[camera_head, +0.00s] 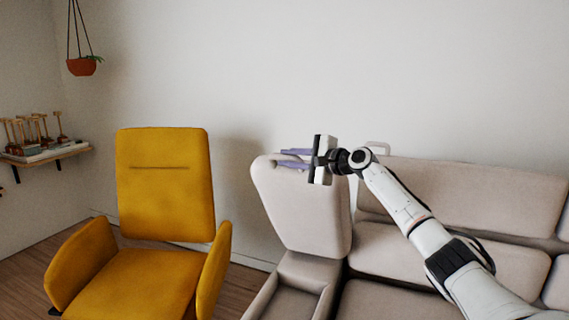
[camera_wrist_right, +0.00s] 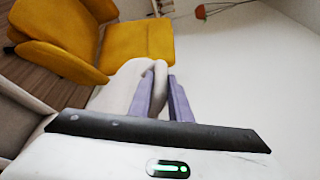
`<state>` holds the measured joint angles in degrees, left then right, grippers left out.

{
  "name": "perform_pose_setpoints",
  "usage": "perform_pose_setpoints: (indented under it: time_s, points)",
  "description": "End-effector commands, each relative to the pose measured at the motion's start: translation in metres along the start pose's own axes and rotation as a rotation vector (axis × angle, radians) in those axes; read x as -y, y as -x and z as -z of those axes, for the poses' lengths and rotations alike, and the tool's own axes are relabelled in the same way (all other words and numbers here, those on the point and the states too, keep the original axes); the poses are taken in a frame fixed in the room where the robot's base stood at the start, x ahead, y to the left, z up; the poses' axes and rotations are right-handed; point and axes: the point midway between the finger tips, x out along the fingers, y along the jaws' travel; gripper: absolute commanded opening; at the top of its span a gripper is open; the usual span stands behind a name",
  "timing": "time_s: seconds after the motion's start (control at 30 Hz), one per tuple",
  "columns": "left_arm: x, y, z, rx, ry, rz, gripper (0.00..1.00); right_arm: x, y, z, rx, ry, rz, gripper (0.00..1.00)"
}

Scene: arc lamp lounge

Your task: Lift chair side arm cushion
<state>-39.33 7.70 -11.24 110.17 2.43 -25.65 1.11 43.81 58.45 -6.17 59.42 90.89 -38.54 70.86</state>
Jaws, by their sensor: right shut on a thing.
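The beige side arm cushion (camera_head: 303,215) stands nearly upright at the left end of the beige sofa, its top leaning left. Its lower edge meets the sofa's arm base (camera_head: 308,270); I cannot tell whether they are joined. My right gripper (camera_head: 288,160), with purple fingers, is shut on the cushion's top edge. In the right wrist view the fingers (camera_wrist_right: 167,96) sit on either side of the cushion's rounded rim, and the cushion (camera_wrist_right: 122,82) extends to the left. My left gripper is not in view.
A mustard yellow armchair (camera_head: 165,185) stands to the left, apart from the sofa. Beige seat and back cushions (camera_head: 480,200) lie behind and below my right arm. A wall shelf (camera_head: 45,155) and a hanging pot (camera_head: 82,66) are at far left. Wood floor shows between chair and sofa.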

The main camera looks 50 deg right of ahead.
Motion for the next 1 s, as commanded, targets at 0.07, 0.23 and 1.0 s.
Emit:
perform_pose_setpoints:
  time_s: [0.07,0.23,1.0]
  points:
    - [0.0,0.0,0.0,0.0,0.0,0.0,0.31,-0.002,0.0,0.002,-0.004,0.003,-0.005,0.0]
    - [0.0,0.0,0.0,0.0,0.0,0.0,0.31,-0.002,0.0,0.002,-0.004,0.004,-0.006,0.0]
    - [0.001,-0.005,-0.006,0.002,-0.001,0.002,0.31,-0.004,0.025,0.003,-0.005,0.007,-0.005,0.36]
